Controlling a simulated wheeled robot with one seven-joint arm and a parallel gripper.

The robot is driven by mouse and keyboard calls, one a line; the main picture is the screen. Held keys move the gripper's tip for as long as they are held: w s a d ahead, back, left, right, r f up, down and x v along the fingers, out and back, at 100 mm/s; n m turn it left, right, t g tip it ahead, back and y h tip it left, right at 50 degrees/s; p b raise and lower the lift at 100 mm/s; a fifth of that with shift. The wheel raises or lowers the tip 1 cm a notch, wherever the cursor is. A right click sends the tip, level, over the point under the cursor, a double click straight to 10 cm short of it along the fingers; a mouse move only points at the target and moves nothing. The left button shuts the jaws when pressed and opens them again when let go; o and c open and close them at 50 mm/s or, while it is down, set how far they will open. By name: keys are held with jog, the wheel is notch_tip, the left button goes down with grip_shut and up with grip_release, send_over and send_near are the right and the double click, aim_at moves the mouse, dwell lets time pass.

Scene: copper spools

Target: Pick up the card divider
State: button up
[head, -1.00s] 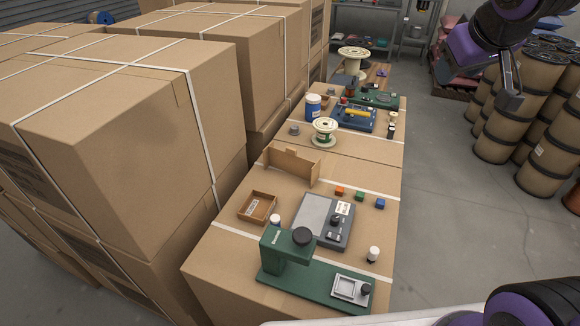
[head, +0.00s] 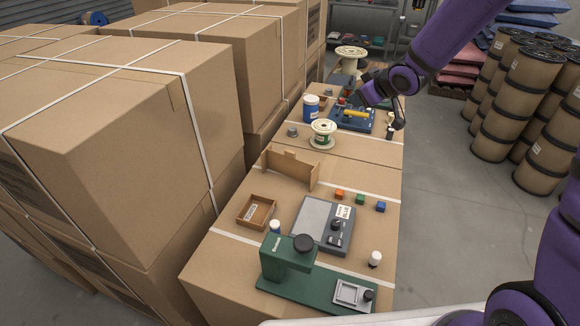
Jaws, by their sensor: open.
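The card divider (head: 290,169) is a brown cardboard piece with an uneven top edge. It stands upright on the cardboard-topped surface, left of centre in the head view, behind a small open box. My gripper (head: 382,108) is over the far right part of the surface, above the blue device, well to the right of and beyond the divider. It is open and apart from the divider; its fingers are small and partly hard to make out.
Near the divider are a small open box (head: 256,211), a cream spool (head: 323,134), a grey scale (head: 323,225) and small coloured blocks (head: 360,198). A green press (head: 290,262) stands in front. Tall strapped cartons (head: 120,130) wall the left side.

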jog(key=w+a+f+n+y, duration=0.25)
jog(key=a+f, duration=0.25)
jog(key=f, duration=0.4)
jog(key=g+y, duration=0.2)
jog(key=y, duration=0.3)
send_near(292, 152)
jog(key=shift+n, duration=0.35)
jog(key=shift+x, duration=5)
grip_shut()
